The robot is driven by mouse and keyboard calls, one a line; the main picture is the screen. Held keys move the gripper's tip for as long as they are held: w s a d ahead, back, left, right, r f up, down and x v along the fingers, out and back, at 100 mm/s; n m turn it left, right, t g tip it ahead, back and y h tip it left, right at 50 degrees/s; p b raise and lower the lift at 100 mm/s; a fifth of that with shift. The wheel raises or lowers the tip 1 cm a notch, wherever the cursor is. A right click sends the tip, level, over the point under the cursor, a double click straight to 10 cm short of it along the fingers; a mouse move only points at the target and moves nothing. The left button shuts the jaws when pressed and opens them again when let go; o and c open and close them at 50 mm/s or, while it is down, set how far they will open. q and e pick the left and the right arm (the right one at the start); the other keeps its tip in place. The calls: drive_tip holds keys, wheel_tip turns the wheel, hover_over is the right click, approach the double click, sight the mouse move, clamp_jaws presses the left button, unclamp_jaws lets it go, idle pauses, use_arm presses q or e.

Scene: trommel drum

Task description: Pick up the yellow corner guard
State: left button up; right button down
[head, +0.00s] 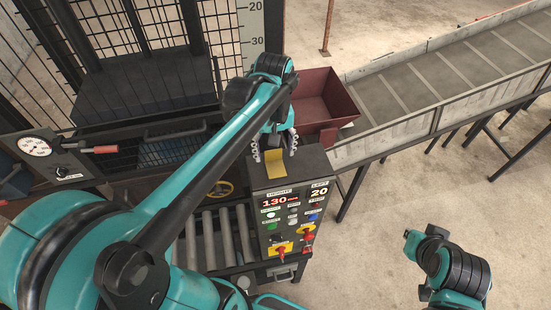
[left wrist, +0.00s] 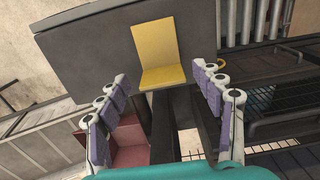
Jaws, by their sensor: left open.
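The yellow corner guard (head: 274,163) lies on top of the dark control box (head: 314,160). My left gripper (head: 273,150) is open and empty, above the box's far edge. In the left wrist view, its two fingers (left wrist: 160,85) are spread wide, with the guard ahead between them and not touched. My right arm shows at the lower right of the head view, without a clear gripper.
The control box front has displays, buttons and red knobs (head: 281,251). A dark red bin (head: 312,95) stands behind it, beside a sloping conveyor (head: 440,85). Rollers (head: 222,235) and a yellow handwheel (head: 222,189) are left of the box. A black mesh cage (head: 140,70) stands at the back left.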

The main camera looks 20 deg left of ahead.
use_arm(q)
drive_tip(key=shift+f, duration=0.5)
drive_tip(key=shift+s+f, duration=0.1)
drive_tip(key=shift+s, duration=0.25)
drive_tip(key=shift+w, duration=0.2)
drive_tip(key=c, duration=1)
drive_tip(key=shift+s, duration=0.1)
drive_tip(key=shift+c, duration=0.2)
